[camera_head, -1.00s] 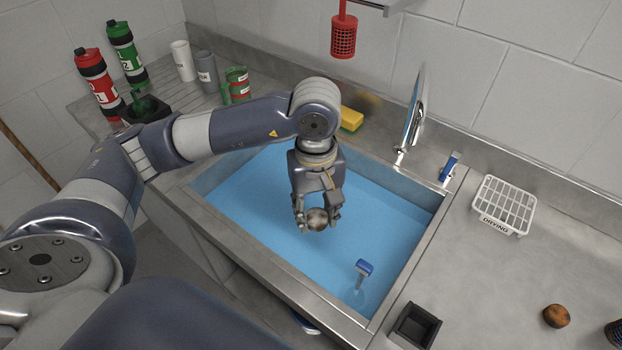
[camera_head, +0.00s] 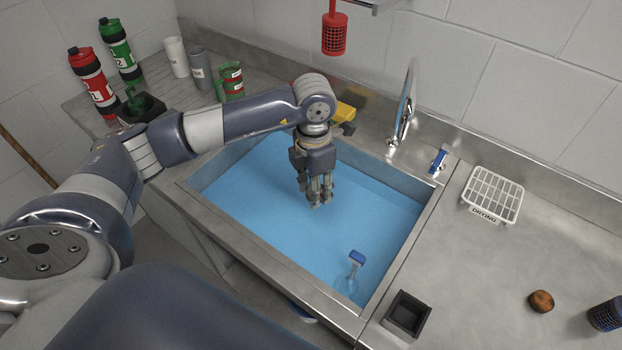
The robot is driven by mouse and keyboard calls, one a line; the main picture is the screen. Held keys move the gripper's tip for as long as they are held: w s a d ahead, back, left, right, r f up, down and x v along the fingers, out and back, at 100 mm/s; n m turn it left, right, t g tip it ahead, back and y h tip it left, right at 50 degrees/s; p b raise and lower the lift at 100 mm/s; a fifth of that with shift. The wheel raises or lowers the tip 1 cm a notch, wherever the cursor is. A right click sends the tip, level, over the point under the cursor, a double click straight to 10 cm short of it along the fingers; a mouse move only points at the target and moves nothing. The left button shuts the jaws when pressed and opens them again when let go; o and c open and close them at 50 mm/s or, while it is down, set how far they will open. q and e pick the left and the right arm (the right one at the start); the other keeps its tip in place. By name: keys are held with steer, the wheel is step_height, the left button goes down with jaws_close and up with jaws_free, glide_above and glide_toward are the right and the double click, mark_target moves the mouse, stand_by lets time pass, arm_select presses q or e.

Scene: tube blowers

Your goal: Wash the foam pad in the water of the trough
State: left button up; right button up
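The trough (camera_head: 243,245) is a steel basin holding blue water (camera_head: 250,190). My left gripper (camera_head: 319,203) points down over the water, its fingers close together and seen nearly edge-on. I cannot tell whether the round brown-grey thing held earlier is still between them; none of it shows clearly. A yellow block (camera_head: 345,111), possibly a foam pad, lies on the trough's back rim, partly hidden behind my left arm. A round brown piece (camera_head: 541,301) lies on the right counter; I cannot tell whether it is a foam pad. My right gripper is out of view.
A white drying rack (camera_head: 493,194), black square holder (camera_head: 407,314) and dark blue holder (camera_head: 606,314) are on the right counter. The tap (camera_head: 404,105) rises behind. Bottles (camera_head: 94,82) and cups (camera_head: 177,57) stand left.

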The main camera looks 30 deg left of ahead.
arm_select(q)
steer(key=n, duration=0.1)
steer(key=w+n, duration=0.1)
steer(key=n, duration=0.1)
steer(key=a+f+n, duration=0.1)
steer(key=n, duration=0.1)
steer(key=shift+w+a+p, duration=0.1)
steer(key=shift+w+p, duration=0.1)
steer(key=shift+p, duration=0.1)
steer(key=n, duration=0.3)
steer(key=b, duration=0.5)
glide_toward(309, 231)
steer(key=f+b, duration=0.4)
steer(key=b, duration=0.1)
steer(key=d+f+b, duration=0.1)
steer(key=f+b, duration=0.1)
steer(key=b, duration=0.1)
steer(key=shift+f, duration=0.1)
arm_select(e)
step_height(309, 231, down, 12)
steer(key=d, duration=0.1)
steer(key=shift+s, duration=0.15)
arm_select(q)
steer(key=shift+a, duration=0.1)
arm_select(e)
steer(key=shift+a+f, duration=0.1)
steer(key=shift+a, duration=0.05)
arm_select(q)
steer(key=shift+a, duration=0.1)
